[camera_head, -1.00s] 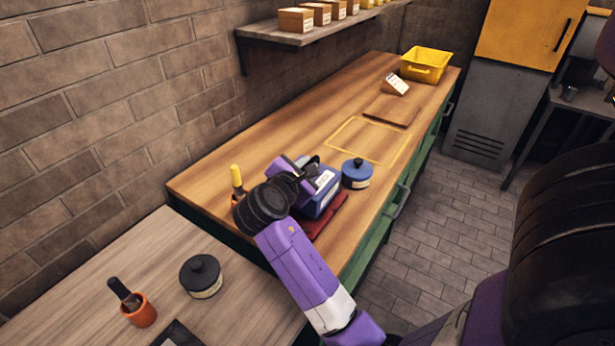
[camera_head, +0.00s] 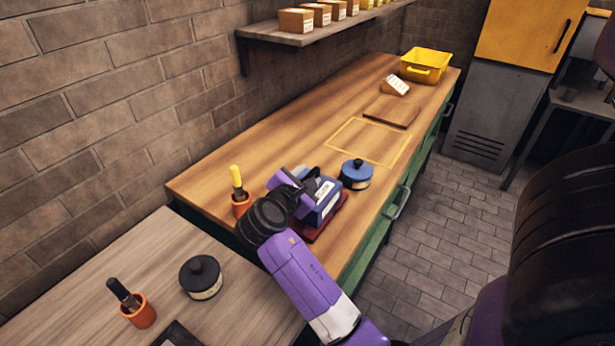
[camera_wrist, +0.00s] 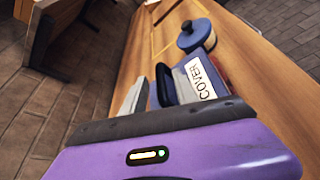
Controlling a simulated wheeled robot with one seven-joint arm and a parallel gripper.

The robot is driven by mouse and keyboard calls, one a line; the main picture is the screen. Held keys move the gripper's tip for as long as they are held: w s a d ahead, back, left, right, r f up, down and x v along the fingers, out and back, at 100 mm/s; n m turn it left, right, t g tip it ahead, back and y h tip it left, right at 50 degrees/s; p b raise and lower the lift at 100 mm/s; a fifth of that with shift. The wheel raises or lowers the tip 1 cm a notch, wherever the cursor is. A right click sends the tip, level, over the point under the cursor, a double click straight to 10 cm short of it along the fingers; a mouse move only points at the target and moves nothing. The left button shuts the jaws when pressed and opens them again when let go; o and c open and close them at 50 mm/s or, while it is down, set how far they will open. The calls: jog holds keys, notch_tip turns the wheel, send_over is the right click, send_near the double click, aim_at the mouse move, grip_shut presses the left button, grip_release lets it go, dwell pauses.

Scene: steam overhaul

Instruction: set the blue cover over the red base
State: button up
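The blue cover (camera_head: 327,203), a box with a white label, is at the near right part of the wooden bench. The label reads COVER in the wrist view (camera_wrist: 190,82). The red base (camera_head: 338,212) shows as a rim under and beside the cover; the rest is hidden. The cover is over the base and looks level, but I cannot tell if it is fully seated. My gripper (camera_head: 308,182) is at the cover's top and appears shut on it.
A round blue pot with a knobbed lid (camera_head: 356,174) stands close behind the cover. An orange cup with a yellow-handled tool (camera_head: 240,200) is to the left. The yellow-outlined area (camera_head: 350,140) is empty. A yellow bin (camera_head: 426,66) is at the far end.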

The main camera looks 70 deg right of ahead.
jog(key=v, duration=1.2)
jog(key=a+f+n+t+y, duration=0.2)
jog(key=a+f+t+y, duration=0.2)
jog(key=a+f+t, duration=0.55)
jog(key=s+a+f+y, duration=0.1)
jog(key=a, duration=0.1)
jog(key=s+a+f+m+t+y, duration=0.1)
jog(key=a+f+y, duration=0.1)
jog(key=a, duration=0.1)
jog(key=s+a+f+m+y, duration=0.1)
jog(key=s+a+f, duration=0.1)
jog(key=shift+a+f+t+y+b, duration=0.2)
jog(key=shift+f+t+y+b, duration=0.05)
jog(key=shift+y+b, duration=0.1)
jog(key=s+a+r+m+t+y, duration=0.4)
jog(key=s+a+r+m, duration=0.6)
jog(key=s, duration=0.3)
jog(key=shift+a+m+y, duration=0.25)
jog(key=shift+m+y, duration=0.45)
jog(key=shift+y, duration=0.05)
jog(key=shift+r, duration=0.1)
